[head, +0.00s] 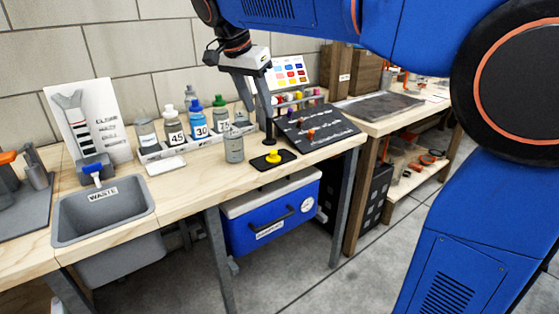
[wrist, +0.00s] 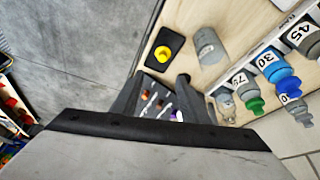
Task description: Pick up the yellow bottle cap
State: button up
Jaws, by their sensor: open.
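The yellow bottle cap (head: 273,157) sits on a small black pad (head: 286,155) near the front edge of the workbench. The cap also shows in the wrist view (wrist: 162,53), on the dark pad (wrist: 154,65). My gripper (head: 258,106) is above the bench, higher than the cap and a little behind it, apart from it. In the wrist view my gripper's two dark fingers (wrist: 155,92) are spread with nothing held between them. A grey capless bottle (head: 234,148) stands just left of the pad.
A dark sloped board (head: 325,122) with small coloured parts lies to the right. A grey waste bin (head: 103,207) is at left, and a blue cooler (head: 270,215) is under the bench.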

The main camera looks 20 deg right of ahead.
aim_at(273, 151)
jog(key=shift+m, duration=0.3)
jog(key=x, duration=1.1)
jog(key=w+x, duration=0.1)
jog(key=x, duration=0.4)
jog(key=shift+f, duration=0.3)
grip_shut()
